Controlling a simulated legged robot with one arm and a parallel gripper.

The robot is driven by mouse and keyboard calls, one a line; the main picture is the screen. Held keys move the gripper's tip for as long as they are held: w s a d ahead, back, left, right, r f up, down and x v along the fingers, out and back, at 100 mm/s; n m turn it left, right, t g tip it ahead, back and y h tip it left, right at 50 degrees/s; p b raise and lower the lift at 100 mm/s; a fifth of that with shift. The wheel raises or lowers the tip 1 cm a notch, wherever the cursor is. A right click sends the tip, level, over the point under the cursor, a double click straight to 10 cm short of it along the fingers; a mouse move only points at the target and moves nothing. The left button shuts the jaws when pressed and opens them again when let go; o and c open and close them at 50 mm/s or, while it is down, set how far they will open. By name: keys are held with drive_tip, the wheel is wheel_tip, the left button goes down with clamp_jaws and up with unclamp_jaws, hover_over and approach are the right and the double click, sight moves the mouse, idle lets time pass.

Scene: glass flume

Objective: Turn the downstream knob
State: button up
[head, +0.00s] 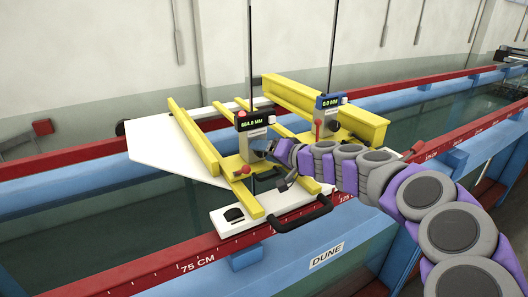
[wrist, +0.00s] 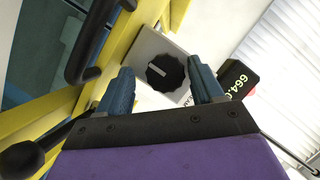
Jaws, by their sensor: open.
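A black scalloped knob (wrist: 166,72) with a pale pointer line sits on a grey plate (wrist: 140,46) in the wrist view. The pointer is slightly tilted from horizontal. My gripper (wrist: 160,67) is open, its two blue fingers on either side of the knob in the picture, with gaps showing. Contact cannot be told. In the head view my gripper (head: 272,164) is at the left gauge, whose display (head: 251,123) reads 664.0 MM; the knob is hidden there. A second gauge display (head: 329,101) to the right reads 0.0 MM. No label shows which knob is downstream.
Yellow beams (head: 194,135) and a white carriage plate (head: 160,147) surround the left gauge. A black handle (head: 305,216) lies below my gripper; a dark bar handle (wrist: 92,42) is close at left in the wrist view. Red rails (head: 110,275) edge the flume.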

drive_tip(key=shift+d, duration=0.25)
drive_tip(key=shift+s+r, duration=0.15)
drive_tip(key=shift+s, duration=0.1)
drive_tip(key=c, duration=0.3)
drive_tip(key=shift+a, duration=0.65)
drive_tip(key=c, duration=0.5)
drive_tip(key=shift+c, duration=1.3)
drive_tip(key=shift+w+d+b, duration=0.1)
drive_tip(key=shift+b, duration=0.25)
drive_tip(key=shift+f+m+y+b, duration=0.3)
drive_tip(key=shift+m+y+b, duration=0.4)
drive_tip(key=shift+m+b, duration=0.4)
drive_tip(key=shift+m+y+b, duration=0.8)
drive_tip(key=shift+m+b, duration=0.25)
drive_tip(key=shift+m, duration=0.95)
